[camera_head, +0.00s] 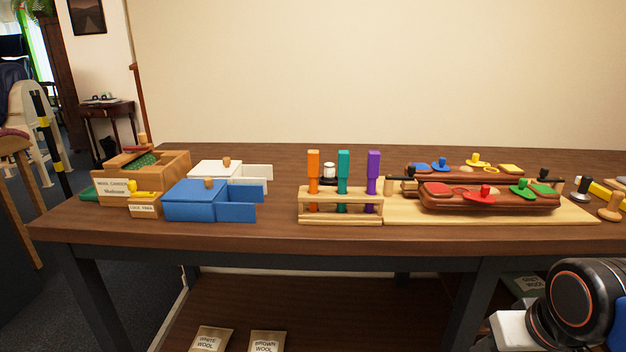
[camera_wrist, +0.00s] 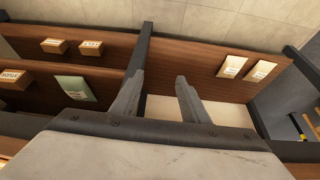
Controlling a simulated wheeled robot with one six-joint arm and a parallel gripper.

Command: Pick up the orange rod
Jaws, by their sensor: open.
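The orange rod (camera_head: 313,165) stands upright in a light wooden rack (camera_head: 340,216) near the middle of the table in the head view. A teal rod (camera_head: 343,163) and a purple rod (camera_head: 373,163) stand beside it to the right in the same rack. My gripper (camera_wrist: 157,84) shows in the wrist view with its two fingers apart and nothing between them. It faces the lower shelf, away from the rods. The rods are not in the wrist view, and the gripper's fingers do not show in the head view.
A blue box (camera_head: 195,202) with an open drawer stands left of the rack. Red-brown saddle pieces (camera_head: 490,203) on a light board stand to its right. Labelled packets (camera_head: 209,339) lie on the lower shelf (camera_head: 310,305). The front table edge (camera_head: 300,243) is mostly clear.

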